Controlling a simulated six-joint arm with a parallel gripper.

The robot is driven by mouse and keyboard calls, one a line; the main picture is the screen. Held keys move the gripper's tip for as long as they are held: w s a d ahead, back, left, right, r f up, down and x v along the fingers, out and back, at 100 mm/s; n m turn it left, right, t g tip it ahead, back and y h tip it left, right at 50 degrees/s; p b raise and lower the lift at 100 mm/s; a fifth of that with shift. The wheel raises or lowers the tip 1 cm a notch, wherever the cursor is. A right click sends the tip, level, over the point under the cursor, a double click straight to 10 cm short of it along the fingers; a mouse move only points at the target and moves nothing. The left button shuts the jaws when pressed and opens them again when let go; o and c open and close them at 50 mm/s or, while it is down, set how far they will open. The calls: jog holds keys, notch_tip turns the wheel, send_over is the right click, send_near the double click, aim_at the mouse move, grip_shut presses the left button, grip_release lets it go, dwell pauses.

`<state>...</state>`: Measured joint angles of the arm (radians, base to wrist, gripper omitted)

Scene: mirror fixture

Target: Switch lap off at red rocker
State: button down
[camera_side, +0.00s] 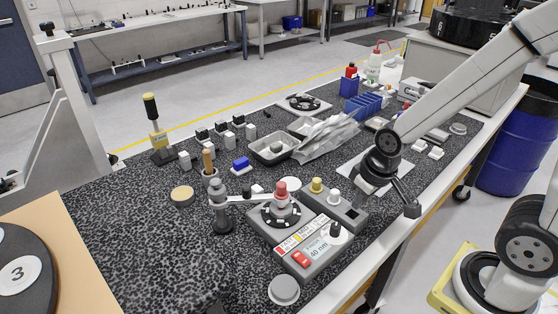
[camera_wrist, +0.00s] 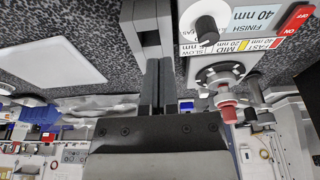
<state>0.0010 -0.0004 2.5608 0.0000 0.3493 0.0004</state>
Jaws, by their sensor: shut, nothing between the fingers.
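The red rocker (camera_side: 300,259) sits at the front left of the lap's grey control box (camera_side: 318,262). It also shows in the top right of the wrist view (camera_wrist: 298,19), with small white lettering. Beside it are a "FINISH 40 nm" label and a black-and-white knob (camera_side: 337,231). The round lap plate (camera_side: 262,217) with a red-topped fixture (camera_side: 281,190) lies behind the panel. My gripper (camera_side: 411,207) is shut and empty, to the right of the box, apart from it. In the wrist view its fingers (camera_wrist: 147,15) are together, left of the knob and rocker.
A white sheet (camera_side: 350,176) lies under my wrist. A grey post with an arm (camera_side: 222,207) stands left of the lap. A metal tray (camera_side: 274,150) and clear bags (camera_side: 325,137) lie behind. A grey disc (camera_side: 284,289) sits in front of the box.

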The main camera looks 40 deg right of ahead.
jog(key=w+a+r+g, duration=0.1)
jog(key=w+a+r, duration=0.2)
jog(key=a+r, duration=0.35)
notch_tip(320, 180, up, 4)
jog(key=f+g, duration=0.1)
jog(key=g, duration=0.1)
send_over(297, 254)
jog(key=shift+s+r, duration=0.1)
jog(key=shift+r, duration=0.15)
jog(key=shift+f, duration=0.1)
jog(key=shift+f, duration=6.95)
